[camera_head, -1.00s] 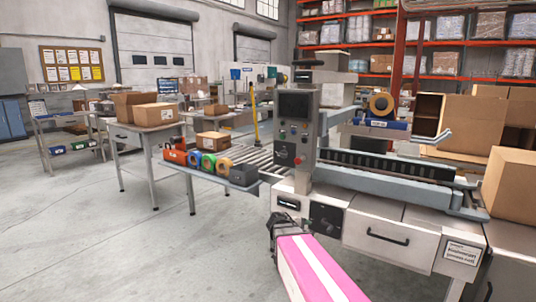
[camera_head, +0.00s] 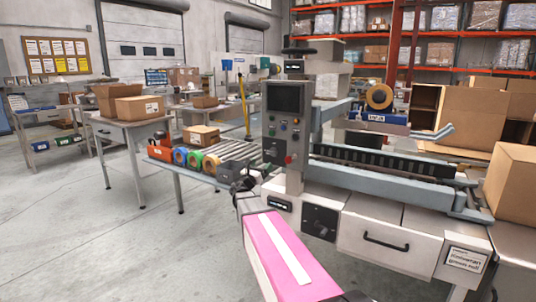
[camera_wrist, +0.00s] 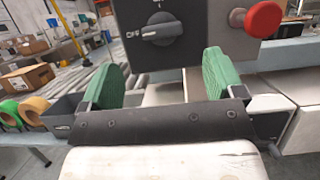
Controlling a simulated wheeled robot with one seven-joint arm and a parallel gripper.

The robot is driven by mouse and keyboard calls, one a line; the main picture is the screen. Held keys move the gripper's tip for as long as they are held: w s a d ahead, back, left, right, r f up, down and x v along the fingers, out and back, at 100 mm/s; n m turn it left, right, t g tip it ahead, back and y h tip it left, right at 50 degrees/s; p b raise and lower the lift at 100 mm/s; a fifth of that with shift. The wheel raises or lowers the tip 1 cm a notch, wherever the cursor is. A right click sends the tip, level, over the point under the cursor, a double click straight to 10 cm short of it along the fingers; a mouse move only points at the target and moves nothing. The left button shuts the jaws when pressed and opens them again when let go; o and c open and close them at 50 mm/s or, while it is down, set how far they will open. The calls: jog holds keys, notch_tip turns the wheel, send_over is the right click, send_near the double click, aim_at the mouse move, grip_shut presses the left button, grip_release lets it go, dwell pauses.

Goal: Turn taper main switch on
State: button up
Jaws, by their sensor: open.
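The taper (camera_head: 385,200) has an upright control column with a screen. Its main switch (camera_wrist: 161,28) is a black rotary knob on a dark plate, at the top of the wrist view. The knob's bar lies nearly level, with small white lettering at its left that looks like OFF. In the head view the switch is low on the column and too small to read. My gripper (camera_wrist: 163,78) is open and empty, its two green pads apart below the switch plate and not touching the knob. In the head view my gripper (camera_head: 243,182) is left of the column.
A red mushroom button (camera_wrist: 263,19) sits right of the switch. Another dark panel with a knob (camera_head: 320,218) is on the taper's front. Tape rolls (camera_head: 194,160) stand on a side shelf at left. A carton (camera_head: 516,185) stands at right. The floor at left is clear.

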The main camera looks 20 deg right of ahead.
aim_at(270, 153)
jog(key=x, duration=0.9)
jog(key=shift+w+d, duration=0.1)
jog(key=shift+d, duration=0.1)
jog(key=c, duration=0.9)
